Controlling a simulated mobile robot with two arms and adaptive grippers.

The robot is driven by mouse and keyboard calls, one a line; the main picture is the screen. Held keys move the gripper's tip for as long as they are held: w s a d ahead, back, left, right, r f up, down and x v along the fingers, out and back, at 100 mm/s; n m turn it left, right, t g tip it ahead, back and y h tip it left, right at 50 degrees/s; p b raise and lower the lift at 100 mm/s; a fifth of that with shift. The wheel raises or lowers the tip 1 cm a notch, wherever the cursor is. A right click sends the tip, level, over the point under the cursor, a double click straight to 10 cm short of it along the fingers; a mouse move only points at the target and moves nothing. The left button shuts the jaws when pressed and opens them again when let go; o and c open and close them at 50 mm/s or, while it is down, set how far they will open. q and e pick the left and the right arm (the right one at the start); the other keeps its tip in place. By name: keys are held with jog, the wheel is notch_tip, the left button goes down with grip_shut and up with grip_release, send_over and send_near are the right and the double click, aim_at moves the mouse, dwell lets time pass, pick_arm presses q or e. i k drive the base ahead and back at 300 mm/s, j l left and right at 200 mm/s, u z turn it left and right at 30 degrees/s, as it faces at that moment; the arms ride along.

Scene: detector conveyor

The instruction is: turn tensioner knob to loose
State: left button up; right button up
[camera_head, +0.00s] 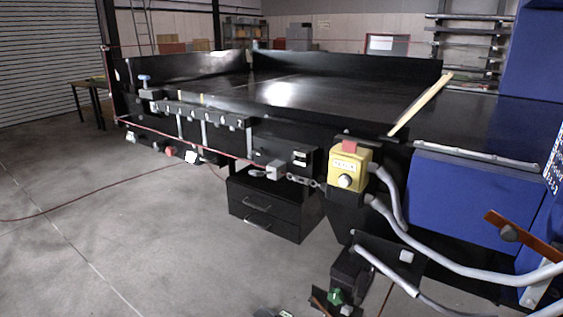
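A small knob with a blue top (144,78) stands upright at the far left corner of the black conveyor (290,88). It may be the tensioner knob, but no label on it is readable. A green knob-like part (334,296) sits low on a dark mechanism at the bottom, right of centre. I cannot tell which is the tensioner knob, nor how either is set. Neither of my grippers can be made out. Small dark pieces at the bottom edge are cut off and unclear.
A yellow control box (364,181) with a red top hangs at the conveyor's near corner, with grey conduits running right. Blue panels (463,200) stand at right. A black drawer cabinet (272,206) is under the conveyor. A red cord crosses the left. The grey floor at left is open.

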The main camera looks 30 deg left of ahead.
aim_at(259, 151)
jog(key=u, duration=1.25)
jog(key=i+j, duration=0.1)
jog(key=j, duration=0.35)
jog(key=i+j, duration=0.15)
jog(key=j, duration=0.35)
jog(key=l+z, duration=0.05)
